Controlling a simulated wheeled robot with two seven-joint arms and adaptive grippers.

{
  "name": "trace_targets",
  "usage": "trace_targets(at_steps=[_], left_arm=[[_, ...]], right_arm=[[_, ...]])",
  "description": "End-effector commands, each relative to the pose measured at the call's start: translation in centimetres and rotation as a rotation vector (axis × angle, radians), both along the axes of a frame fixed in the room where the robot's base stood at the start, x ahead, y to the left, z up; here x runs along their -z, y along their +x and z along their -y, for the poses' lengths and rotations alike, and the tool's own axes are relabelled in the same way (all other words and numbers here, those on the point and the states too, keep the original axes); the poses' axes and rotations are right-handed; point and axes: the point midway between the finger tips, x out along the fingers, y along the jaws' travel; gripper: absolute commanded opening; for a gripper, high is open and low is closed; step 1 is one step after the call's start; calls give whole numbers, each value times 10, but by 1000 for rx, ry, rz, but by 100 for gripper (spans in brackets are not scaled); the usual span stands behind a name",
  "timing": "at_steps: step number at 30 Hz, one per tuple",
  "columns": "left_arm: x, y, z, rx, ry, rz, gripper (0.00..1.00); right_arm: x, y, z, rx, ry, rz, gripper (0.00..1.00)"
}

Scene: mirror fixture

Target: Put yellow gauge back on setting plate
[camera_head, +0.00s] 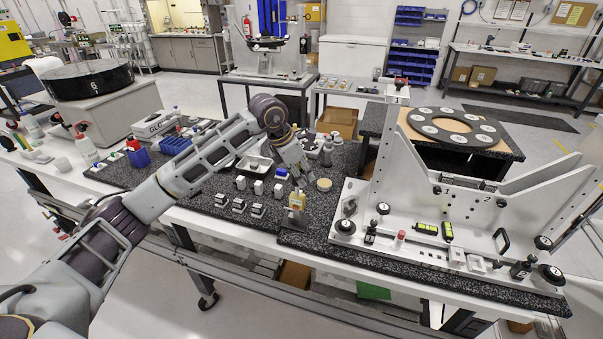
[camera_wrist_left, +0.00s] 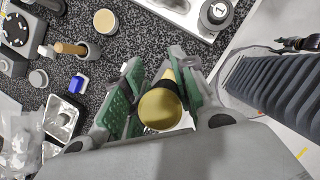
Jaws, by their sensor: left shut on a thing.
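My left gripper (camera_head: 301,180) is shut on a yellow gauge (camera_head: 296,201) low over the front part of the speckled dark mat. In the left wrist view the gauge shows as a brass-yellow round body (camera_wrist_left: 160,109) with a dark band, between the green-padded fingers of the left gripper (camera_wrist_left: 165,92). I cannot tell whether its lower end touches anything. I cannot tell for sure which piece is the setting plate; the area under the gauge is mostly hidden. My right gripper is in neither view.
A tan disc (camera_head: 324,184) lies on the mat close to the gripper. Several small grey-white blocks (camera_head: 258,210) stand to the left, by a metal tray (camera_head: 254,165). The large grey mirror fixture (camera_head: 440,205) stands to the right, with yellow-black pieces (camera_head: 426,229) on its base.

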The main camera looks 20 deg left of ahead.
Motion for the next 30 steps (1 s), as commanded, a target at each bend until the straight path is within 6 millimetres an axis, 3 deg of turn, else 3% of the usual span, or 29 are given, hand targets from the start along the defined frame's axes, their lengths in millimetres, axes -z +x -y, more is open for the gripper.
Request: trace_targets(at_steps=[30], left_arm=[[-1, 0, 0, 0, 0, 1, 0]], right_arm=[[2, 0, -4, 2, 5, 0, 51]])
